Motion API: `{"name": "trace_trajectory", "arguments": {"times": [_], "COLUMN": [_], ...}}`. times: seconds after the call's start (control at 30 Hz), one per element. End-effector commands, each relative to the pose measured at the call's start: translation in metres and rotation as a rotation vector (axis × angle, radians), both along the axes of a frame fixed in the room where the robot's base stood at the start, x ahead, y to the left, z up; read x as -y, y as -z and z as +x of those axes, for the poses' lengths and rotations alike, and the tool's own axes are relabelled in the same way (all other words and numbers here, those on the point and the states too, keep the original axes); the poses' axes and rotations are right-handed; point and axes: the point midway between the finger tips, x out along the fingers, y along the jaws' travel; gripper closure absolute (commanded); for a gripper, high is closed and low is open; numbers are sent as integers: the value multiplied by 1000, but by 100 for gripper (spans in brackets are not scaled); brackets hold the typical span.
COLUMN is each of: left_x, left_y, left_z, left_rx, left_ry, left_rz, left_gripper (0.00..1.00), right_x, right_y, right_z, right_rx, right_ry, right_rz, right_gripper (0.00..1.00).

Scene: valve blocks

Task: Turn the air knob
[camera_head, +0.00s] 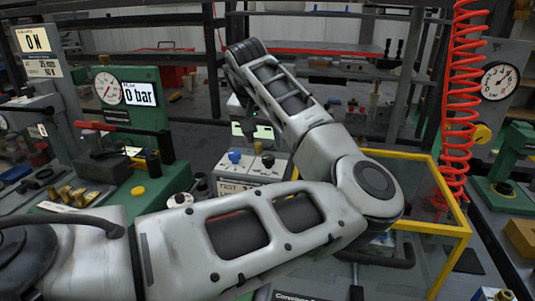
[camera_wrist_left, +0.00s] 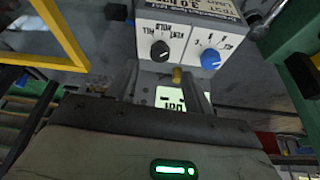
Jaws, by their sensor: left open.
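A grey test box (camera_head: 252,170) stands in the middle of the head view, with a blue knob (camera_head: 235,157) and a black knob (camera_head: 268,160) on it. In the left wrist view the box is upside down, with the blue knob (camera_wrist_left: 210,58) right of the black knob (camera_wrist_left: 160,51). I cannot read which is the air knob. My left gripper (camera_wrist_left: 165,82) is open and empty, close to the box's knob face and apart from both knobs. My right gripper is not in view.
A yellow frame (camera_head: 450,228) stands right of the box, beside a red coiled hose (camera_head: 460,100). A green block with a gauge and a 0 bar display (camera_head: 140,92) stands at left, with a red-handled lever (camera_head: 120,128). My left arm hides much of the bench.

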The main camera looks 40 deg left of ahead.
Motion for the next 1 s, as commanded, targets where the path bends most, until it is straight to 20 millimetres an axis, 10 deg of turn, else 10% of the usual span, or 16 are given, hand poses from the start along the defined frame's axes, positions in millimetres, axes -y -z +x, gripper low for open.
{"name": "trace_trajectory", "arguments": {"times": [0.3,0.73,0.9,1.0], "left_x": [-8,-9,-9,-10], "left_y": [49,58,58,58], "left_z": [18,22,22,22], "left_rx": [-1,1,1,1], "left_ry": [0,-1,-1,-1], "left_rz": [0,1,1,1], "left_gripper": [48,48,92,93], "right_x": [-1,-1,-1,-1], "right_y": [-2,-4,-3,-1], "right_z": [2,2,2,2], "right_rx": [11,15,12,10], "right_ry": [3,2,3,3], "right_rz": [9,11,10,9], "right_gripper": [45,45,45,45]}}
